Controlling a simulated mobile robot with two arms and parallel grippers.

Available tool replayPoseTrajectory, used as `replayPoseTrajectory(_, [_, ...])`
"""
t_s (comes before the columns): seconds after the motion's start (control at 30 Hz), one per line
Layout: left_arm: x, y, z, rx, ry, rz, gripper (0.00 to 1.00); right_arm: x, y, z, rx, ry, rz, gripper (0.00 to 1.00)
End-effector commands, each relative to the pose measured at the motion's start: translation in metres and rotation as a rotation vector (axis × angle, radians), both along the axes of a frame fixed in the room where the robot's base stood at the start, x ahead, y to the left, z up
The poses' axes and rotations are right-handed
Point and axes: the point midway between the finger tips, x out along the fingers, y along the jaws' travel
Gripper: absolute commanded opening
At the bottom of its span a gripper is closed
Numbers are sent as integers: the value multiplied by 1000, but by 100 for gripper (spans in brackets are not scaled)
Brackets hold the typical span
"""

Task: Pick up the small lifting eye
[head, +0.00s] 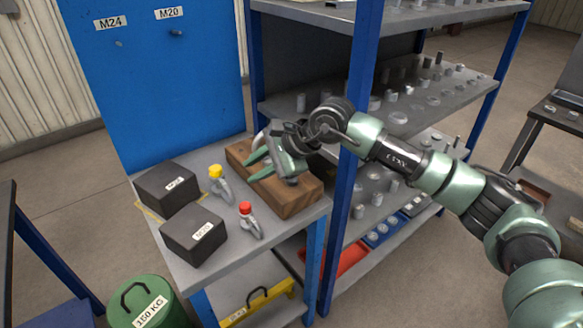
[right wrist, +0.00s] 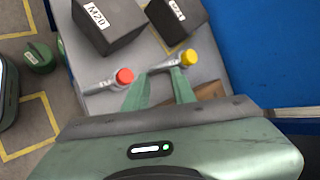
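My right gripper (head: 256,164) is over the wooden block (head: 298,203) on the small table. Its two green fingers are apart, with nothing visible between them; they also show spread in the right wrist view (right wrist: 160,92). A pale curved metal piece (head: 259,141) shows behind the fingers, and a grey piece (head: 292,181) sits on the block beside the gripper. Both are mostly hidden, so I cannot tell which is the small lifting eye. My left gripper is not in view.
A blue panel (head: 160,90) and a loaded shelf rack (head: 361,110) bound the table. A green weight (head: 146,303) is on the floor.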

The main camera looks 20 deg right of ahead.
Motion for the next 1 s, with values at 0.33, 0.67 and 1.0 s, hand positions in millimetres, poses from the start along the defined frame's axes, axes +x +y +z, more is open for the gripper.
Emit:
replayPoseTrajectory(0.33, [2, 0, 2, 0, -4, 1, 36, 32, -115, 15, -450, -65, -66, 25])
replayPoseTrajectory(0.67, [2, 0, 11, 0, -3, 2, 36, 51, -107, -17, -447, -63, -65, 25])
replayPoseTrajectory(1.0, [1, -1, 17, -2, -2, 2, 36, 70, -100, -47, -446, -66, -65, 25])
